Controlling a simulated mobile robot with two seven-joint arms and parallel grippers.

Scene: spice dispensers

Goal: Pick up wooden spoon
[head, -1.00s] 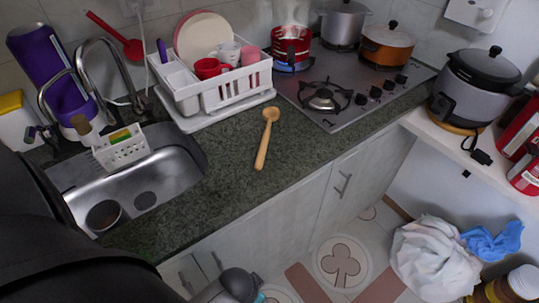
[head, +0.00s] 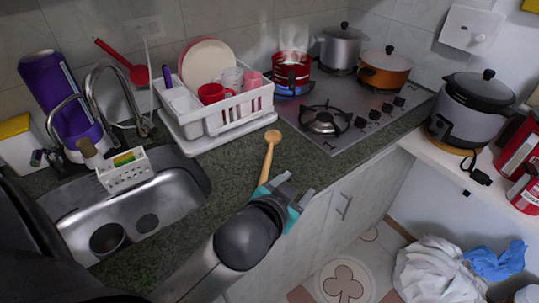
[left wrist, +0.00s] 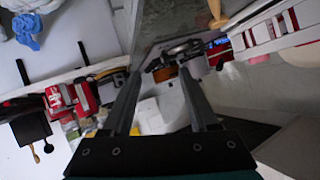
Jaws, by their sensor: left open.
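The wooden spoon (head: 270,158) lies on the dark granite counter (head: 232,170), right of the sink. Its round bowl points to the back and its handle to the front. My left gripper (head: 296,187) is open and empty, by the handle's front end at the counter's front edge. It overlaps the handle end in the head view, and I cannot tell its height above the counter. In the left wrist view the two fingers (left wrist: 160,100) are spread with nothing between them. A tan piece at the top edge there looks like part of the spoon. My right gripper is not in view.
The white dish rack (head: 225,125) with plate and cups stands behind the spoon. The stove (head: 350,112) with a lit burner and pots is at the back right. The steel sink (head: 170,195) is at the left. Counter around the spoon is clear.

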